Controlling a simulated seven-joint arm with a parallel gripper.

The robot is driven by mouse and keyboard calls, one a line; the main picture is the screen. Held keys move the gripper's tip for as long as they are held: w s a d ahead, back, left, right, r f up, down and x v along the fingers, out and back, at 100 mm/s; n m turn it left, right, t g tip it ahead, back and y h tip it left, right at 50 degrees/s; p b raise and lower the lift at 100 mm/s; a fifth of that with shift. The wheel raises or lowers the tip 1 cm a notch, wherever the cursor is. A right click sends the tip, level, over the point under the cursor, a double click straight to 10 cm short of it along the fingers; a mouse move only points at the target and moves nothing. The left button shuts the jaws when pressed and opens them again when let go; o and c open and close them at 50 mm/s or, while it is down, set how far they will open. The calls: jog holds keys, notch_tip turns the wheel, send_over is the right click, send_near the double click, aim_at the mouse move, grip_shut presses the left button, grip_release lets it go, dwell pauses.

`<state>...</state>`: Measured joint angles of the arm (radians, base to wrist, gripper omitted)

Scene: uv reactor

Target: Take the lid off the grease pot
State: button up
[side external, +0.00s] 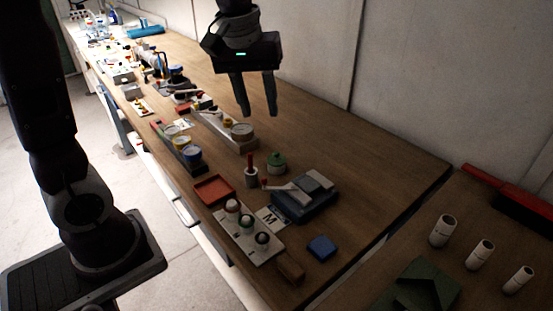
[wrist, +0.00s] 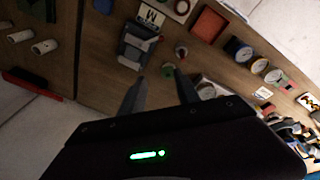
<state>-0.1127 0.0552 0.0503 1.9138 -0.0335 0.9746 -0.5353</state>
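The grease pot appears to be the small round green pot (side external: 277,163) with a knobbed green lid on top, standing on the bench. It also shows as a small green round thing (wrist: 168,71) in the wrist view, close to the line between my fingertips. My gripper (side external: 258,112) is open and empty, high above the bench, behind and above the pot in the side view. Its two fingers (wrist: 158,77) point towards the bench in the wrist view, well apart.
Near the pot are a cup with a red-handled tool (side external: 251,178), a blue-grey device (side external: 305,203), a red tray (side external: 214,190) and a rack of round-topped pieces (side external: 248,235). Bench right of the pot is clear.

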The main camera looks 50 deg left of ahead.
aim_at(276, 152)
jog(key=w+a+f+n+g, duration=0.2)
jog(key=w+a+f+n, duration=0.35)
jog(key=w+f, duration=0.5)
jog(key=f, duration=0.5)
jog(key=s+f, duration=0.1)
jog(key=f, duration=0.1)
jog(key=shift+s+a+f, duration=0.1)
jog(key=shift+a+f, duration=0.1)
jog(key=shift+f, duration=0.15)
grip_shut()
